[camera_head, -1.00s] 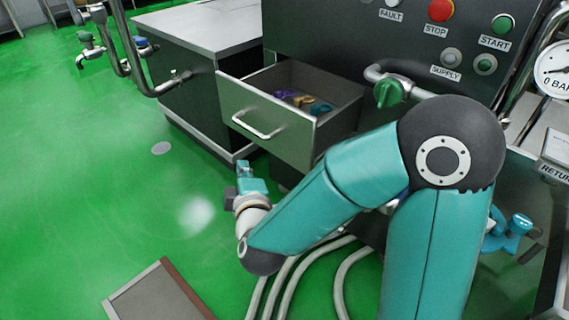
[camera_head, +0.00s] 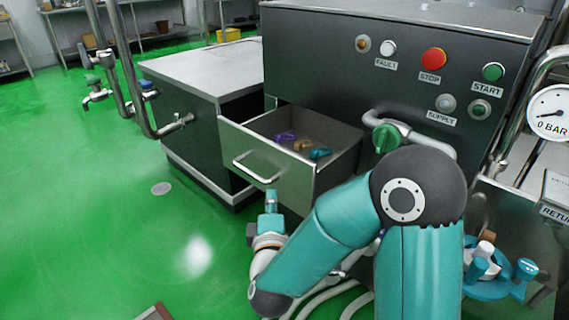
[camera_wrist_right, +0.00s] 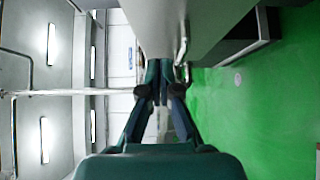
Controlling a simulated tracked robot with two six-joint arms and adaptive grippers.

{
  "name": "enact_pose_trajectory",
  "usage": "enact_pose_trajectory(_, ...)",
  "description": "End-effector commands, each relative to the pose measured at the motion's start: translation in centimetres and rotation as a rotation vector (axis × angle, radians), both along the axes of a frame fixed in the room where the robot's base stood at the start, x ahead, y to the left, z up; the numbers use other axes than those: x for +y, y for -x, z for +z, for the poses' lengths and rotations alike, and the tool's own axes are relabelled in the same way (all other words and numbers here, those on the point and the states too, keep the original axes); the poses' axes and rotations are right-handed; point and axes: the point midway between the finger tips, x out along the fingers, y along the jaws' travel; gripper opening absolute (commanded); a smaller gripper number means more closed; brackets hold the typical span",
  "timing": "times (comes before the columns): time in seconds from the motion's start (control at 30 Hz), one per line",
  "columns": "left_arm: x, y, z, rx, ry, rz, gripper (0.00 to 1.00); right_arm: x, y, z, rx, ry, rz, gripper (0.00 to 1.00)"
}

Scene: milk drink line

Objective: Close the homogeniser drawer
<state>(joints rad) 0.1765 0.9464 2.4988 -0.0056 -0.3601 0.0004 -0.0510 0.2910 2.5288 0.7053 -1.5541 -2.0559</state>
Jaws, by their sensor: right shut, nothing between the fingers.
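The homogeniser drawer (camera_head: 290,181) stands pulled out of the dark machine cabinet, with its bar handle (camera_head: 255,170) on the pale metal front. Small purple, tan and blue pieces lie inside it. My right gripper (camera_head: 271,196) is shut and empty, just below the handle's right end and close to the drawer front in the picture; contact cannot be told. In the right wrist view the shut fingertips (camera_wrist_right: 160,68) point toward the grey drawer front (camera_wrist_right: 213,20), with the handle (camera_wrist_right: 183,62) just right of them. My left gripper is not in view.
A panel above the drawer carries a red stop button (camera_head: 433,58) and a green start button (camera_head: 493,72). A green-handled valve (camera_head: 386,138) sits right of the drawer. Pipes with taps (camera_head: 97,98) stand at the left. The green floor (camera_head: 110,230) there is largely clear.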

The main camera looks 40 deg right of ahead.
Motion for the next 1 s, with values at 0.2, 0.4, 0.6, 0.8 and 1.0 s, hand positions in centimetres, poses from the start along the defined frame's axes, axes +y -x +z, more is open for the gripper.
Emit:
enact_pose_trajectory(0.2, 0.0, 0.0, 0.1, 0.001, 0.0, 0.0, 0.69, -2.7, -2.9, -0.3, -0.004, -0.005, -0.004, 0.0)
enact_pose_trajectory(0.4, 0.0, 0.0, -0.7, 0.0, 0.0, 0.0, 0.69, -5.7, -4.2, -0.3, -0.003, -0.003, -0.005, 0.0)
enact_pose_trajectory(0.6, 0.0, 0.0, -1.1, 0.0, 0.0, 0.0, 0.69, -7.3, -4.4, -0.2, -0.001, -0.003, 0.0, 0.0)
enact_pose_trajectory(0.8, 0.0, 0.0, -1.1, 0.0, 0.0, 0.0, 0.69, -7.6, -4.4, -0.1, 0.0, -0.004, 0.001, 0.0)
enact_pose_trajectory(1.0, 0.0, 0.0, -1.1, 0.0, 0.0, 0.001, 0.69, -7.9, -4.3, -0.1, 0.001, -0.003, -0.001, 0.0)
